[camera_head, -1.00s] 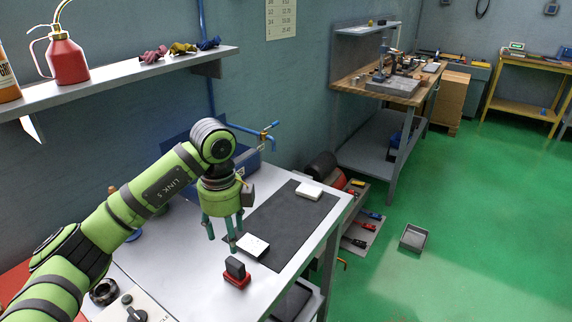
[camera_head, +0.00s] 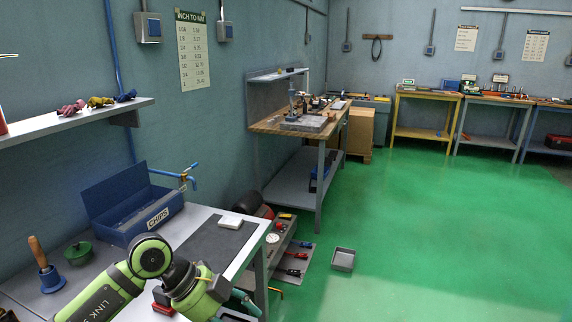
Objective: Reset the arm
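My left arm, green and black, comes in from the bottom left over the cart's grey top (camera_head: 192,217). Its gripper (camera_head: 236,304) is at the lower edge of the view, beyond the right side of the dark mat (camera_head: 209,246). Its teal fingers are partly cut off by the wrist and the frame, so I cannot tell whether they are open or shut. A white block (camera_head: 230,222) lies on the far end of the mat. A red and black stamp-like object (camera_head: 161,302) is partly hidden behind my arm. My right gripper is not in view.
A grey tray (camera_head: 344,259) lies on the floor. A workbench (camera_head: 262,126) stands behind. The green floor at right is open.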

